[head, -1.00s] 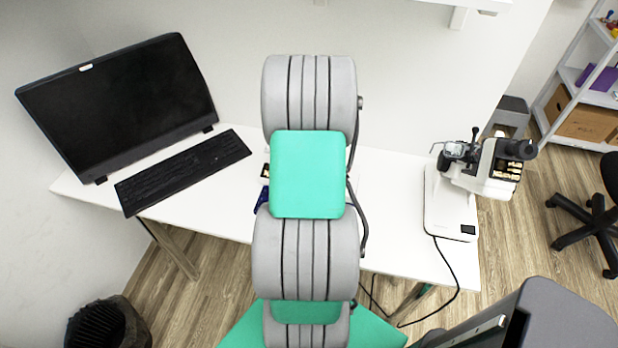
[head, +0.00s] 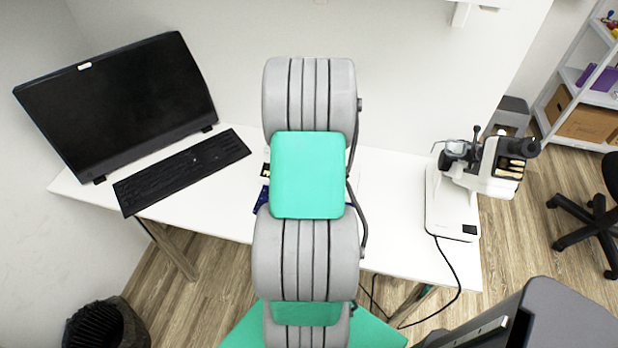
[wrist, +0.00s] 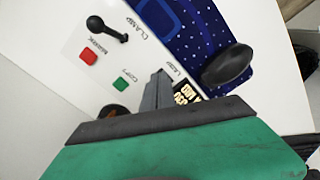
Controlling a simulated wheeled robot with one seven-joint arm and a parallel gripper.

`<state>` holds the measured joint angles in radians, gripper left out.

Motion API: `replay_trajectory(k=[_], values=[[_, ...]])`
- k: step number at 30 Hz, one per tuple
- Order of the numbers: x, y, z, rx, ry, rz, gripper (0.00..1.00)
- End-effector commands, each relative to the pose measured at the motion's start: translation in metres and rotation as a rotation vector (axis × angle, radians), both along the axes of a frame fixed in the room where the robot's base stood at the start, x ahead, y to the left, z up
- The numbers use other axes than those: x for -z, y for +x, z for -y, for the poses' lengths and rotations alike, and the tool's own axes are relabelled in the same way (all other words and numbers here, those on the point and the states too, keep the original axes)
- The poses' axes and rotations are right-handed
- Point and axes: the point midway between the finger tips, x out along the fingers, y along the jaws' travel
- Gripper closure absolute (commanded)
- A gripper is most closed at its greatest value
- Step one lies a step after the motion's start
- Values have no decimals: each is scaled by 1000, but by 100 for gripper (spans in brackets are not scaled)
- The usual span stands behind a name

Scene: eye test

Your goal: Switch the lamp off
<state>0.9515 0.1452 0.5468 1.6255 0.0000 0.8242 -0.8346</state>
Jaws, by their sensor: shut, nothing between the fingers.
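In the wrist view, a white panel carries a black lever (wrist: 108,29) next to a label reading CLAMP, a red button (wrist: 88,57), and a green button (wrist: 121,84) next to a label reading COPY. A small label (wrist: 173,69), seemingly LAMP, sits just beyond my gripper (wrist: 159,76). My gripper's grey fingers are shut and empty, over or close to the panel; I cannot tell whether they touch it. Any switch at that label is hidden by the fingers. In the head view my arm hides the gripper and most of the panel.
A blue dotted item (wrist: 195,35) with a dark disc (wrist: 228,67) lies right of the labels. A dark piece with gold lettering (wrist: 186,93) is beside the fingers. The desk (head: 395,215) also holds a monitor (head: 120,105), keyboard (head: 182,170) and microscope (head: 490,165).

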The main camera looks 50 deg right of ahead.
Motion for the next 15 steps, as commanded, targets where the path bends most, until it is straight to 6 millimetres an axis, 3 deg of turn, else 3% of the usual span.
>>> replay_trajectory(k=[9,15], values=[[5,0,0,0,0,0,100],[-6,0,0,0,-1,1,100]])
